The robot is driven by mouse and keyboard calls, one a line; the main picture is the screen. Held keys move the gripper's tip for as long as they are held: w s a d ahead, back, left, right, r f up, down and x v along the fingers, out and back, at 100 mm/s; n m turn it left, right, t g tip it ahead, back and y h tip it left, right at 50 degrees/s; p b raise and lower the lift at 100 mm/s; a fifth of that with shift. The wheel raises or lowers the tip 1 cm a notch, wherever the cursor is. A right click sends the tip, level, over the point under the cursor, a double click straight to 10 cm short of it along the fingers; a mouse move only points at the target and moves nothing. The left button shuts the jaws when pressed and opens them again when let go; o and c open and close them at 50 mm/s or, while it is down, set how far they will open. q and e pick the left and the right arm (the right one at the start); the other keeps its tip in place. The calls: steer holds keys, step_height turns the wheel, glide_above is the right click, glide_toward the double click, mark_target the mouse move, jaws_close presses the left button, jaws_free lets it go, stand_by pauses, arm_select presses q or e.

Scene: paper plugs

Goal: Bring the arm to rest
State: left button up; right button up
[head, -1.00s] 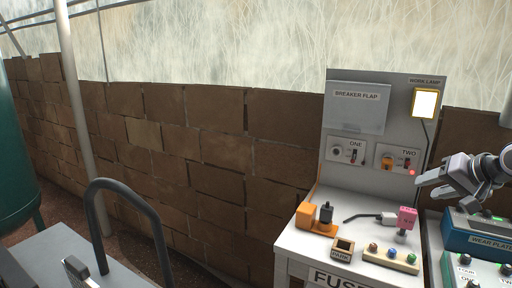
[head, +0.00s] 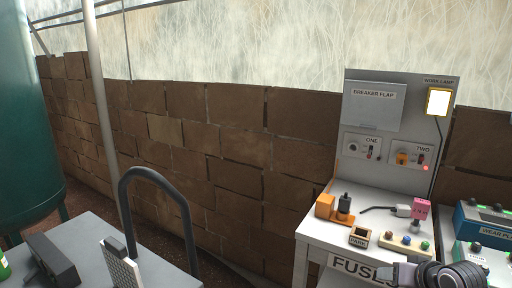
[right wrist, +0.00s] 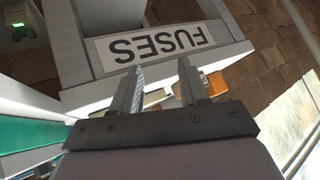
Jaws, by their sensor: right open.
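My right gripper (head: 400,275) is low at the right of the head view, in front of the bench marked FUSES. In the right wrist view its two fingers (right wrist: 160,88) stand apart with nothing between them. The FUSES label (right wrist: 165,45) shows upside down beyond the fingertips. My left gripper is not in view.
The fuse bench (head: 312,235) carries an orange holder with a dark plug (head: 343,204), a pink block (head: 421,209), a small box (head: 359,237) and a strip of coloured knobs (head: 405,245). A panel (head: 400,120) rises behind. A blue unit (head: 480,222) stands at right.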

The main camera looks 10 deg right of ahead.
steer(key=s+a+f+n, duration=0.3)
steer(key=s+a+f, duration=0.55)
steer(key=f, duration=0.25)
steer(key=s+a+f+n+t+y, duration=0.1)
steer(key=s+a+f+n, duration=0.2)
steer(key=s+a, duration=0.9)
steer(key=shift+s+a+f+y, duration=0.3)
steer(key=shift+s+f+y, duration=0.1)
steer(key=shift+s+f, duration=0.1)
